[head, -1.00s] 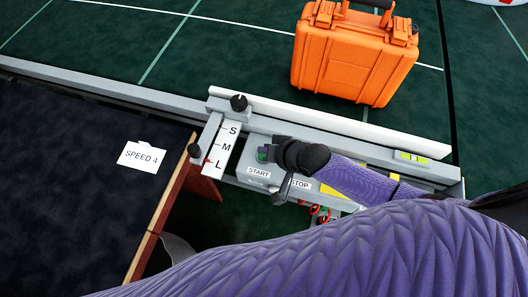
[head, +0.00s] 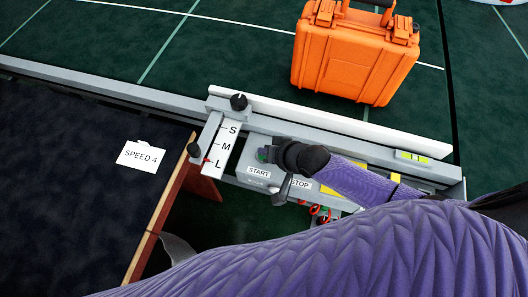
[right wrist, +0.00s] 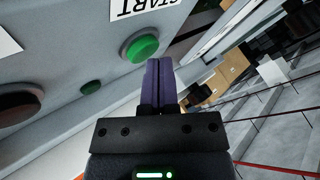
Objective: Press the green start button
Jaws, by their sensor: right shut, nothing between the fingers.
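The green start button (right wrist: 141,47) is a round cap on the face of a grey control box, with the START label (right wrist: 148,6) beside it in the right wrist view. My right gripper (right wrist: 158,64) is shut and empty. Its purple fingertips are close to the lower right edge of the button in that view; I cannot tell whether they touch it. In the head view my right gripper (head: 265,154) is over the START end of the control box (head: 262,186), and the button is mostly hidden. My left gripper is not in view.
A STOP label (head: 300,184) is on the same box, and a dark red button (right wrist: 20,104) shows in the right wrist view. A lever with S, M, L marks (head: 226,146) stands left of the box. An orange case (head: 352,55) is on the green belt behind a white rail (head: 330,121).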

